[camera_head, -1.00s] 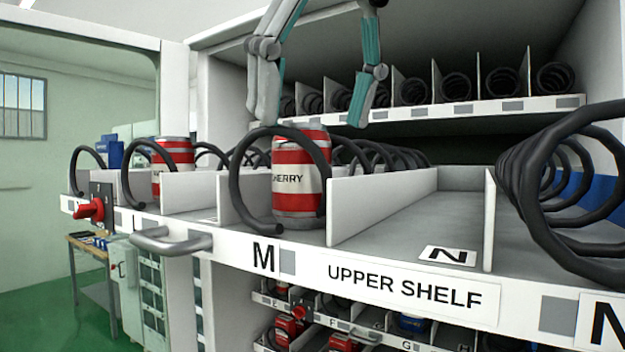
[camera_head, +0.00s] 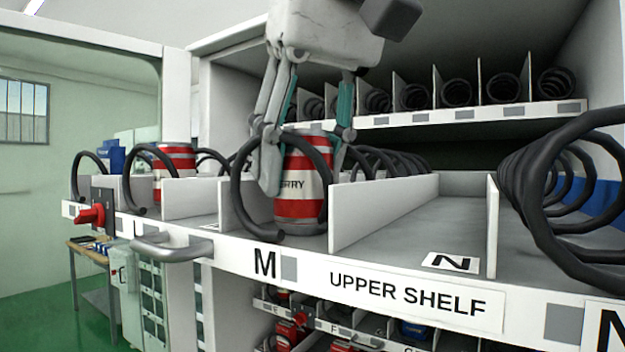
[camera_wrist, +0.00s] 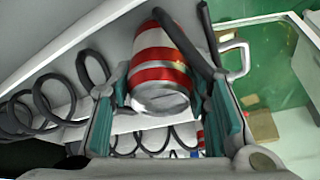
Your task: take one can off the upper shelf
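A red-and-white striped can (camera_head: 302,190) with dark lettering stands upright in slot M of the upper shelf (camera_head: 400,290), inside the front loop of a black coil (camera_head: 243,200). My gripper (camera_head: 305,160) reaches down from above with its fingers on either side of the can, one at its left and one behind its right. In the wrist view the can (camera_wrist: 163,65) lies between the two teal-padded fingers, with gaps beside it, so the gripper is open. The left finger hides part of the can's label. A second striped can (camera_head: 174,165) stands in a slot further left.
White dividers (camera_head: 385,212) separate the slots. Slot N is empty at the front. Large black coils (camera_head: 570,180) fill the right side. Another shelf (camera_head: 470,112) with coils runs above and behind. A grey handle (camera_head: 172,247) sticks out at the front left.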

